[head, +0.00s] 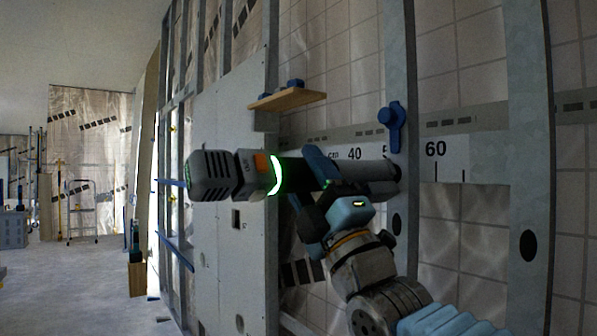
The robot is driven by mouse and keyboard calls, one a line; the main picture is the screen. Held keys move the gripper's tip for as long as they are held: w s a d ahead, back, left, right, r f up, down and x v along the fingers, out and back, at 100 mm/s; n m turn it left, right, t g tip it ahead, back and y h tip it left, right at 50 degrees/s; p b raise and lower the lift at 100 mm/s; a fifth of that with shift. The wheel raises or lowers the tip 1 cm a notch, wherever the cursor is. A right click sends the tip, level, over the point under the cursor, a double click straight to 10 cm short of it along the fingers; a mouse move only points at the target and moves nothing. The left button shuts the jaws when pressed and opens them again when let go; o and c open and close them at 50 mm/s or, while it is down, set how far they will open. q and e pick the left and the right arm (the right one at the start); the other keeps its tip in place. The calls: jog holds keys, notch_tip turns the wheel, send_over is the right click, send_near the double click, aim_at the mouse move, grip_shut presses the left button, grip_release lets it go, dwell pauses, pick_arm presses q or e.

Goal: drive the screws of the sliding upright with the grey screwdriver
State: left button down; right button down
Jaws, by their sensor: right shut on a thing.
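The grey screwdriver (212,175) is a thick power tool with an orange button and a lit green-white ring. It lies nearly level, with its dark nose pointing right. My right gripper (322,180) is shut around its dark middle section. The nose end overlaps a metal upright (397,60) between the 40 and 60 marks, likely the sliding upright. I cannot tell whether the tip touches it. A blue knob (392,125) sits on that upright just above the nose. Any screw at the tip is hidden. My left gripper is not in view.
A small wooden shelf (287,98) with blue items juts out above the screwdriver. Another metal upright (530,110) stands to the right. A grey-white panel (215,110) is on the left. Open floor (75,285) lies at far left.

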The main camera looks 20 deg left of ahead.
jog(key=shift+s+d+b, duration=0.1)
jog(key=shift+d+b, duration=0.1)
jog(key=shift+b, duration=0.25)
dwell(0.4)
jog(key=shift+d, duration=0.1)
dwell(0.4)
jog(key=shift+w+d+r, duration=0.1)
jog(key=shift+w+d, duration=0.5)
jog(key=shift+w, duration=0.25)
dwell(2.7)
jog(key=shift+b, duration=0.3)
jog(key=shift+s+a+b, duration=0.5)
jog(key=shift+s+b, duration=0.1)
jog(key=shift+s, duration=0.05)
jog(key=shift+s+a+b, duration=0.65)
jog(key=shift+s+a, duration=0.3)
jog(key=shift+s, duration=0.25)
